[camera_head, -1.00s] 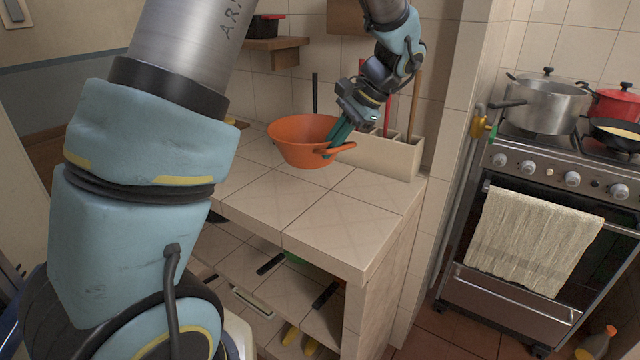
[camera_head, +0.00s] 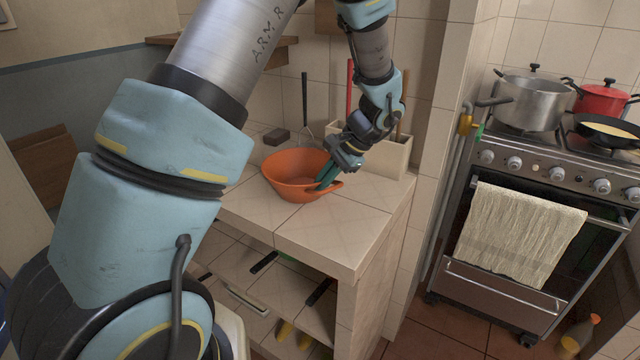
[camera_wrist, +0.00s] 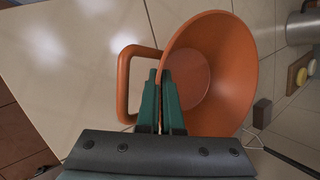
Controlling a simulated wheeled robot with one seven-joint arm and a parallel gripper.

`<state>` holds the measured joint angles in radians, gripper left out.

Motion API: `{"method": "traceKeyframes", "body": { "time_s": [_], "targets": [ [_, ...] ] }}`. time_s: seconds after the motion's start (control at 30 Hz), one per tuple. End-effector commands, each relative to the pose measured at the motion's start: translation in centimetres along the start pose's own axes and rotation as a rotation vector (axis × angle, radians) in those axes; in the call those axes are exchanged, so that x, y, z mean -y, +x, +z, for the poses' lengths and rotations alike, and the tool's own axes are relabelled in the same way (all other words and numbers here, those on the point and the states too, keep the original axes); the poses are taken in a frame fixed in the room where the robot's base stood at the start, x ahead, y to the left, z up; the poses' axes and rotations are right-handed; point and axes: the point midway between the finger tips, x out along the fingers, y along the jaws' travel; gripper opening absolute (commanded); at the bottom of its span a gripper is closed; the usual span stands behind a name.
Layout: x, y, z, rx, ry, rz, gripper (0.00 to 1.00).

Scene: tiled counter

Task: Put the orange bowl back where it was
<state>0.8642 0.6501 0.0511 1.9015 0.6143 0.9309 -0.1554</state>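The orange bowl (camera_head: 290,165) is upright over the tiled counter, near its right end. I cannot tell whether it rests on the tiles or is just above them. My gripper (camera_head: 326,178) is at the bowl's right side, by its loop handle. In the wrist view, the green fingers of my gripper (camera_wrist: 160,100) are close together, pinching the wall of the bowl (camera_wrist: 225,75) beside the handle. One finger is inside the bowl and the other is in the handle's opening. The bowl looks empty.
A dark block (camera_head: 277,136) lies behind the bowl. A tiled utensil holder (camera_head: 385,158) stands at the back right. The counter's front right (camera_head: 335,232) is clear. The stove (camera_head: 545,175) with a steel pot (camera_head: 530,103) stands farther right.

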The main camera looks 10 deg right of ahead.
Motion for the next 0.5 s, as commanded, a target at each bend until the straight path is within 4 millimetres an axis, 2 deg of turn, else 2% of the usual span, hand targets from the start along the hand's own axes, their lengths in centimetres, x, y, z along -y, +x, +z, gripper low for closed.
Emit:
{"method": "traceKeyframes", "body": {
  "time_s": [0.07,0.37,0.5],
  "targets": [
    [-0.12,0.27,-0.11,0.000,0.000,0.000,0.00],
    [-0.11,0.22,-0.09,0.000,0.000,0.000,0.33],
    [-0.10,0.21,-0.09,0.000,0.000,0.000,0.33]
  ]
}}
